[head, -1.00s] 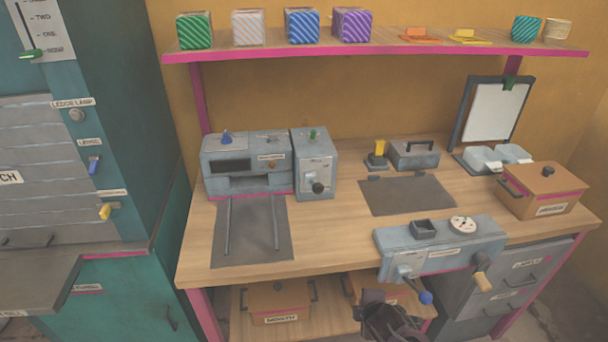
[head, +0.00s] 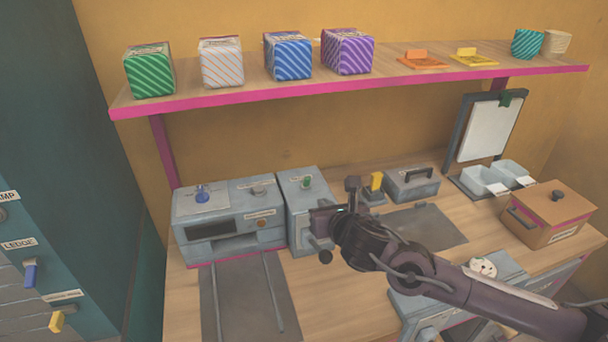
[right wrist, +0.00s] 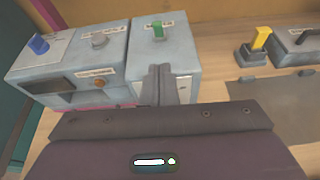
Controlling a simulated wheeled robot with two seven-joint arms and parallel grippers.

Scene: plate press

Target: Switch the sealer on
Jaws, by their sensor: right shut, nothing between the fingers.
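A wide grey machine (head: 222,225) with a dark window stands at the back left of the bench. On its top are a blue lever (head: 203,194) and a grey knob (head: 258,190).
A yellow lever (head: 376,182) and a grey lidded box (head: 411,184) stand right of my gripper. A brown box (head: 548,214) is farther right. The shelf (head: 380,82) overhangs the back with several striped packs. A dark mat (head: 425,228) lies bare on the bench.

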